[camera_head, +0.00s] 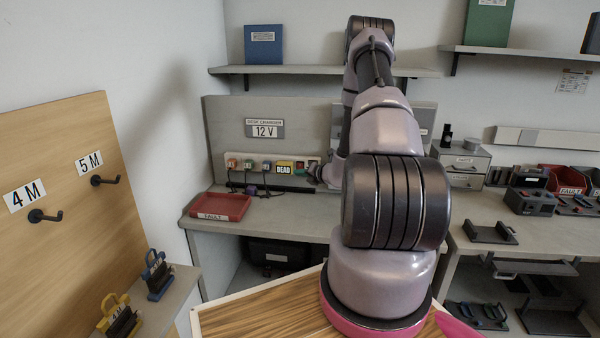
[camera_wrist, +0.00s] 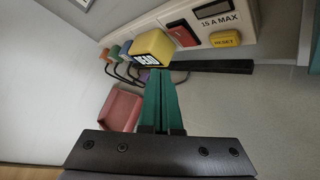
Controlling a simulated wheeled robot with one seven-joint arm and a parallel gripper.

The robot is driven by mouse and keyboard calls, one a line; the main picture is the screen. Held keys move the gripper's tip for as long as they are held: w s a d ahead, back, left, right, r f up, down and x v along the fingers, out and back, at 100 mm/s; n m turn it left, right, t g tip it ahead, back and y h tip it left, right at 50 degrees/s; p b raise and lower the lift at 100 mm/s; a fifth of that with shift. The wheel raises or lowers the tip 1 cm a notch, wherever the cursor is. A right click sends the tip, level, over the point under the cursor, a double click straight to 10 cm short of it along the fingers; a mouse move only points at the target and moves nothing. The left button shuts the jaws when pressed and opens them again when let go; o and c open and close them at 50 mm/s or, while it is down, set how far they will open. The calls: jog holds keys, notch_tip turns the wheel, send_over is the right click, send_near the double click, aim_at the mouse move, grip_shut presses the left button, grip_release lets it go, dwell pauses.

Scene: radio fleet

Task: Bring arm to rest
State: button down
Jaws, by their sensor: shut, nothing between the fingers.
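My arm (camera_head: 385,140) stretches up and away over the bench by the desk charger (camera_head: 265,130), and hides part of it. My gripper (camera_wrist: 162,75) has its green fingers closed together with nothing between them. Its fingertips appear close to a yellow block marked DEAD (camera_wrist: 153,47) in the wrist view; I cannot tell if they touch. The same yellow block shows in the head view (camera_head: 284,168). In the head view my gripper is mostly hidden behind my arm.
A red FAULT tray (camera_head: 220,206) sits on the bench left of my arm. A shelf (camera_head: 300,70) runs above the charger. The wooden panel with hooks (camera_head: 60,190) stands at left. Cluttered worktops (camera_head: 560,237) lie at right.

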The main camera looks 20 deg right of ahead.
jog(key=shift+s+a+r, duration=0.2)
jog(key=shift+s+a, duration=0.2)
jog(key=shift+s, duration=0.2)
jog(key=s+a+r+n+g+y, duration=0.15)
jog(key=a+r+n+y, duration=0.35)
jog(key=a+r+n, duration=0.75)
jog(key=s+a+r+n+g+y, duration=0.2)
jog(key=s+a+r+n+g, duration=0.55)
jog(key=r, duration=0.65)
jog(key=s+a+r+n+h, duration=0.1)
jog(key=s+a+r+n, duration=0.15)
jog(key=s+n, duration=0.35)
jog(key=s+a+r+n+h, duration=0.1)
jog(key=s+r+n+h, duration=0.2)
jog(key=s, duration=0.5)
jog(key=s+d+r+n+t+h, duration=0.1)
jog(key=s+d+r+n+h, duration=0.1)
jog(key=s+n, duration=0.3)
jog(key=s+d+r+n+t+h, duration=0.1)
jog(key=s+d+r+n+h, duration=0.1)
jog(key=s, duration=0.4)
notch_tip(320, 180, up, 2)
jog(key=d+n, duration=0.1)
jog(key=n, duration=0.1)
jog(key=shift+s+d+n, duration=0.2)
jog(key=shift+s+n, duration=0.1)
jog(key=shift+n, duration=0.1)
